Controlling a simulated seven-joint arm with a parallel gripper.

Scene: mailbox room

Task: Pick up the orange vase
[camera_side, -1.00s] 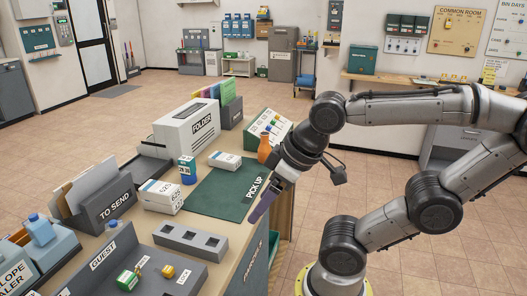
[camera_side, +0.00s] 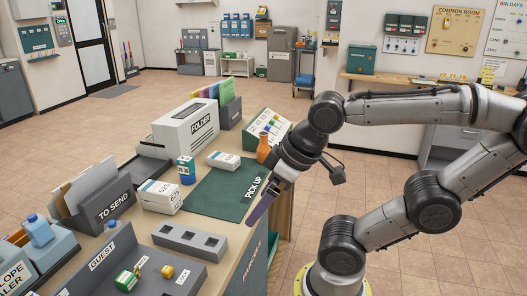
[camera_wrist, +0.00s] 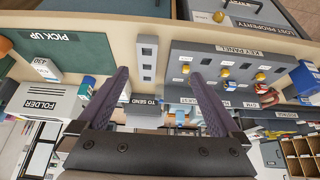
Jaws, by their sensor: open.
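The orange vase (camera_side: 263,148) stands upright at the far right part of the desk, by the back edge of the green PICK UP mat (camera_side: 216,197). In the side view my gripper (camera_side: 257,210) hangs tilted over the desk's right edge, nearer the camera than the vase and apart from it. In the wrist view my gripper (camera_wrist: 158,74) shows two dark fingers spread wide, open and empty. An orange shape (camera_wrist: 5,45) at the wrist view's left edge may be the vase.
A grey block with square holes (camera_side: 190,240) lies in front of the mat. White boxes (camera_side: 158,196) and a blue can (camera_side: 186,169) stand left of it. A sloped board (camera_side: 268,127) is behind the vase.

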